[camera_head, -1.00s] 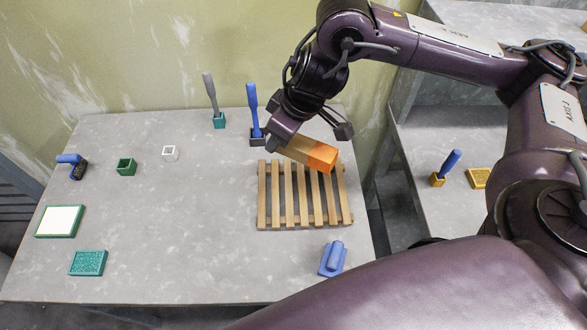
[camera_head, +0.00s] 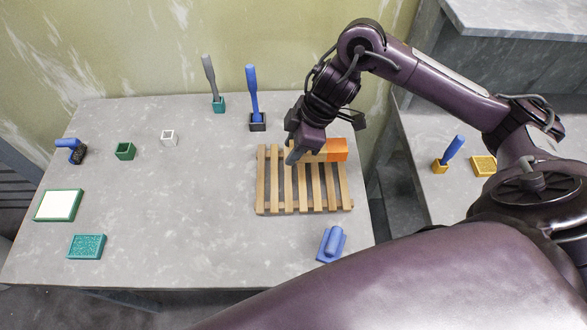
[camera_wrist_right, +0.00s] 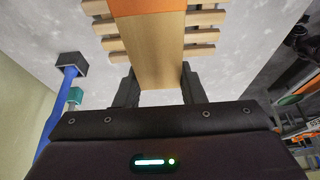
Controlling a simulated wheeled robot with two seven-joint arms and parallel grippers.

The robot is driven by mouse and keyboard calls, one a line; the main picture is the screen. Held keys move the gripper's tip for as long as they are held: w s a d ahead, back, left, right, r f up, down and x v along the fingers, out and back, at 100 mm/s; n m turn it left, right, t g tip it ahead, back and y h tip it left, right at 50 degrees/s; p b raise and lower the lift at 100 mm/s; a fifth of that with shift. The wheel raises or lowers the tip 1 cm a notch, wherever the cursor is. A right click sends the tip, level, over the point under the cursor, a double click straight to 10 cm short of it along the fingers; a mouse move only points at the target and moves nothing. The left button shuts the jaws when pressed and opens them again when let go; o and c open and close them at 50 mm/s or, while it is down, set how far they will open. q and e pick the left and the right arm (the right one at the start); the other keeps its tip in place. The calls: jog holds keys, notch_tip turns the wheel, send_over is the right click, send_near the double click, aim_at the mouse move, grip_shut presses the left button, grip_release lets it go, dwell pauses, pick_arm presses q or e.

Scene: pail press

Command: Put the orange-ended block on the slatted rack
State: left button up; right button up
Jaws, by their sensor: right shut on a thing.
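The orange-ended block (camera_head: 337,150) is a wooden bar with its orange end pointing right in the head view. The slatted rack (camera_head: 303,195) lies on the grey table below it. My right gripper (camera_head: 322,147) is shut on the block and holds it level over the rack's far part. In the right wrist view the block (camera_wrist_right: 158,58) sits between the two fingers (camera_wrist_right: 158,88), with slats behind it. I cannot tell whether the block touches the slats. My left gripper is not in view.
A blue-handled tool in a dark holder (camera_head: 258,122) and a grey-handled one in a teal holder (camera_head: 218,104) stand behind the rack. A blue handled stamp (camera_head: 332,244) is in front of it. The table's left part holds several small items, with clear room between.

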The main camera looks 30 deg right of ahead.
aim_at(288, 175)
jog(key=shift+f+p, duration=0.3)
jog(key=shift+f, duration=3.7)
jog(key=o, duration=1)
jog(key=shift+f, duration=0.15)
jog(key=b+v, duration=0.1)
jog(key=v, duration=1.1)
jog(key=shift+a+r, duration=0.1)
jog(key=shift+r, duration=0.15)
jog(key=shift+s+f, duration=0.1)
